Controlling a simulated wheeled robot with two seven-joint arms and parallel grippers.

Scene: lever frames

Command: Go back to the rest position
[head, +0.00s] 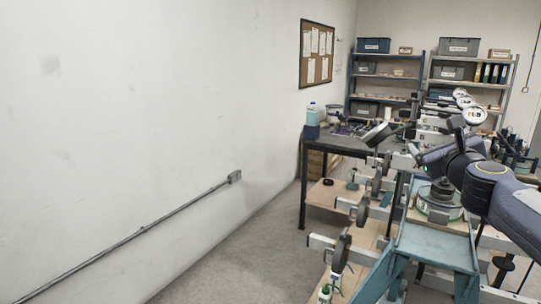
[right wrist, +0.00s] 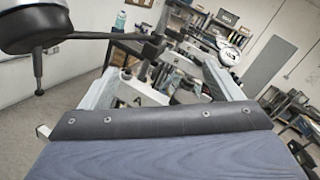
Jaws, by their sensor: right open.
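My right arm comes in from the right edge of the head view, and my right gripper (head: 422,158) is at its far end, raised above the lever frames. It is open, and I see nothing held in it. The teal lever frame (head: 430,246) stands below my right arm. Pale lever beams with dark round weights (head: 341,252) reach out to its left. Part of a pale frame also shows in the right wrist view (right wrist: 100,90). My left gripper is not in the head view.
A dark workbench (head: 345,143) with a blue bottle (head: 312,114) stands behind the frames. Shelves (head: 385,75) with bins line the back wall. White round dials (head: 474,115) rise near my right arm. Grey floor (head: 235,265) at the left is clear beside the wall.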

